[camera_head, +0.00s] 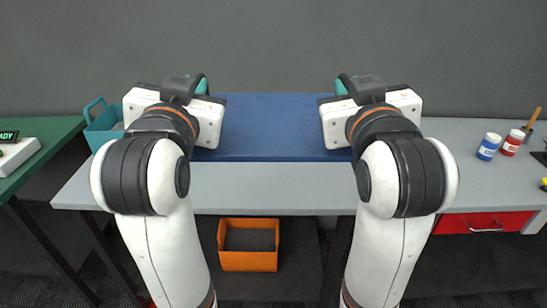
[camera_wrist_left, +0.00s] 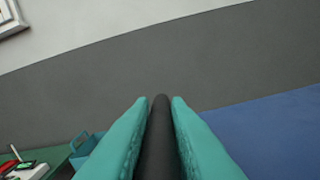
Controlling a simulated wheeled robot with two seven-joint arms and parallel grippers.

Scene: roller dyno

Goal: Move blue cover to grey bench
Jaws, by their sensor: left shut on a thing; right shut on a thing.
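The blue cover (camera_head: 272,125) is a wide flat panel spanning between my two grippers, over the back part of the grey bench (camera_head: 270,188). It also shows at the lower right of the left wrist view (camera_wrist_left: 275,130). My left gripper (camera_head: 203,86) is shut on a dark handle (camera_wrist_left: 161,140) at the cover's left side, with its teal fingers on both sides of it. My right gripper (camera_head: 342,86) is shut at the cover's right side; its grip is mostly hidden by the wrist. I cannot tell whether the cover touches the bench.
A teal basket (camera_head: 103,126) stands at the bench's left end, beside a green table (camera_head: 62,130). Blue (camera_head: 488,146) and red (camera_head: 512,142) jars stand on the right. An orange bin (camera_head: 248,262) is below the bench. The bench's front strip is clear.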

